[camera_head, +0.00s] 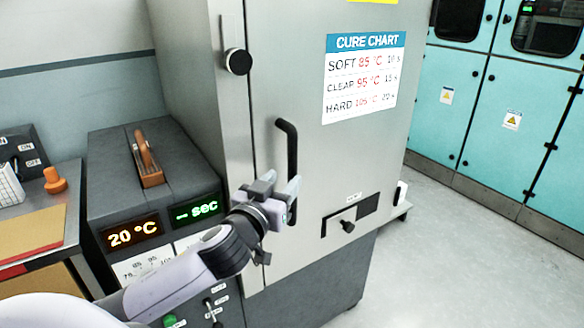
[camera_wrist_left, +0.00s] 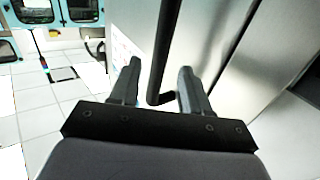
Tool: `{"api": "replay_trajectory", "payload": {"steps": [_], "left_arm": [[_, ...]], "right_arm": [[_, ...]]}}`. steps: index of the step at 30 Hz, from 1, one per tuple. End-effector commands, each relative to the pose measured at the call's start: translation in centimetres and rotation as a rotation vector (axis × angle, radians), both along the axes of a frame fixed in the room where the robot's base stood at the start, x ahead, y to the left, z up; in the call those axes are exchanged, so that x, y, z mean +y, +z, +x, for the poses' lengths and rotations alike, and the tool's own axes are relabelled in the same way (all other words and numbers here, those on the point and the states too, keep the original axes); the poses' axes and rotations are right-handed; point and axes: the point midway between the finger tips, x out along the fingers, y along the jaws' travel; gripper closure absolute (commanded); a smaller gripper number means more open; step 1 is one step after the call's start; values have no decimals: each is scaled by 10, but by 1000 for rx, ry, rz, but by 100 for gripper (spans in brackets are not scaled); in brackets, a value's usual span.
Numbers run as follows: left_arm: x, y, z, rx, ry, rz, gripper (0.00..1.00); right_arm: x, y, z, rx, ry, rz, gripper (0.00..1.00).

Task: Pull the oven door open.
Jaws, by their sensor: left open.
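The oven door (camera_head: 310,45) is a grey metal panel on a tall cabinet and looks closed. Its black vertical bar handle (camera_head: 289,140) is near the left edge of the door. My left gripper (camera_head: 284,186) is open at the lower part of the handle. In the left wrist view, the handle (camera_wrist_left: 167,45) runs down between the two fingers of my left gripper (camera_wrist_left: 158,76). Whether a finger touches the handle, I cannot tell. My right gripper is not in view.
A dark control box (camera_head: 105,190) with a 20 °C display stands left of the oven. A black latch knob (camera_head: 347,226) sticks out low on the door. Teal cabinets (camera_head: 470,90) stand at the right, with open floor (camera_head: 440,250) in front.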

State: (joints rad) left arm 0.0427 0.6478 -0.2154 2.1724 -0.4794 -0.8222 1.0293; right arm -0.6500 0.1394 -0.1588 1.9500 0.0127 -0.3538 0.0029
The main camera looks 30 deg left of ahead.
Motion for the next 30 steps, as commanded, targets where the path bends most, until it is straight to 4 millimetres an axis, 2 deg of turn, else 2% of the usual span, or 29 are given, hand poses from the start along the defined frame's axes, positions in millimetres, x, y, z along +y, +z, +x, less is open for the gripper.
{"api": "replay_trajectory", "payload": {"steps": [6,12,18,26,30], "left_arm": [[6,2,29,0,1,3,53],[10,1,50,0,0,2,53],[12,0,59,2,-1,1,53],[12,-1,59,2,-1,2,53],[12,0,59,2,-1,2,99]], "right_arm": [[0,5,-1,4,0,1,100],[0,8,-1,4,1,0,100],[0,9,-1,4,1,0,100],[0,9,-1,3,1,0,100],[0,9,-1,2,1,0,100]]}}
